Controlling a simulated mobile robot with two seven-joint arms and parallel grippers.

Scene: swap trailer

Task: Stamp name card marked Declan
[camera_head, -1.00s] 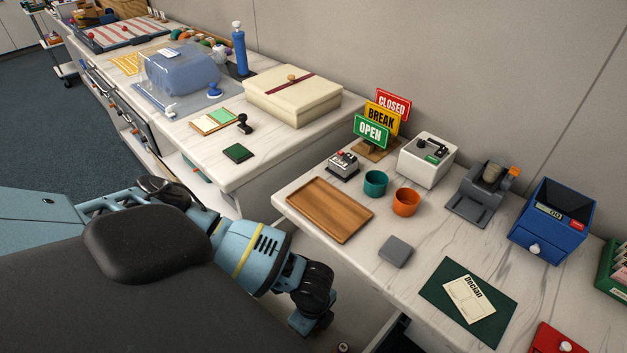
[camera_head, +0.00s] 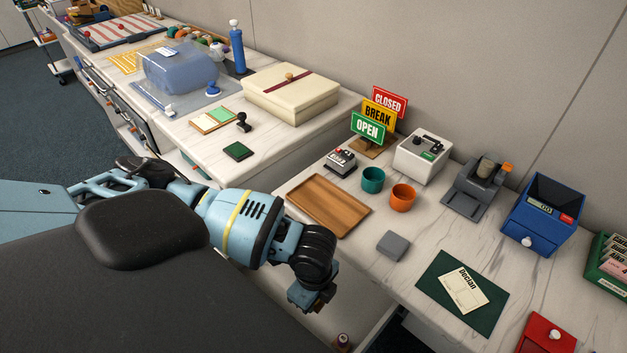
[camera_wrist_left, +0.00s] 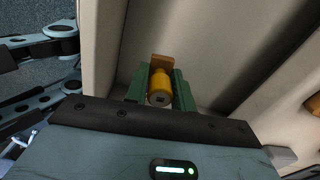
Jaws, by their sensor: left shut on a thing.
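The pale card marked Declan (camera_head: 463,288) lies flat on a dark green mat (camera_head: 488,317) at the front right of the marble counter. My left arm comes in from the left, and its gripper (camera_head: 316,300) is left of the card, by the counter's front edge. In the left wrist view its green fingers (camera_wrist_left: 160,96) are shut on a yellow, rounded piece (camera_wrist_left: 159,83) with a brown block at its far end. I cannot tell for sure whether this is a stamp. My right gripper is out of view.
An open drawer (camera_head: 382,322) sticks out below the counter, with a small dark item (camera_head: 343,341) low in view. On the counter are a wooden tray (camera_head: 328,205), a grey block (camera_head: 393,246), two cups, a blue box (camera_head: 543,215) and a red box (camera_head: 541,335).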

